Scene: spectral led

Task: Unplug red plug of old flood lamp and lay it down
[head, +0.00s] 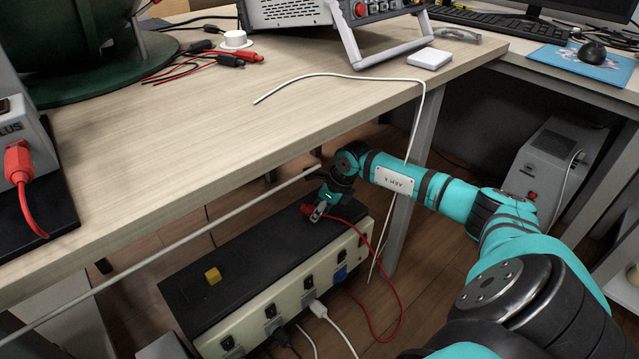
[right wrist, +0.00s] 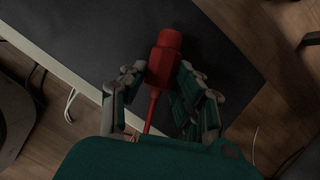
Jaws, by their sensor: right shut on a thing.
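The red plug (head: 308,211) is in my right gripper (head: 321,208), over the right part of the black top of a long socket box (head: 190,285) under the table. In the right wrist view the red plug (right wrist: 164,57) lies between the two fingers of my right gripper (right wrist: 160,85), which is shut on it. Its red cable (head: 398,290) loops down past the box's front. I cannot tell whether the plug touches the black top. My left gripper is not in view. The lamp itself cannot be made out.
White and black plugs and a blue socket (head: 341,273) are along the box's front. The wooden table (head: 200,130) overhangs the box, with a leg (head: 398,235) close by at right. Another red plug (head: 18,162) is in a device at left.

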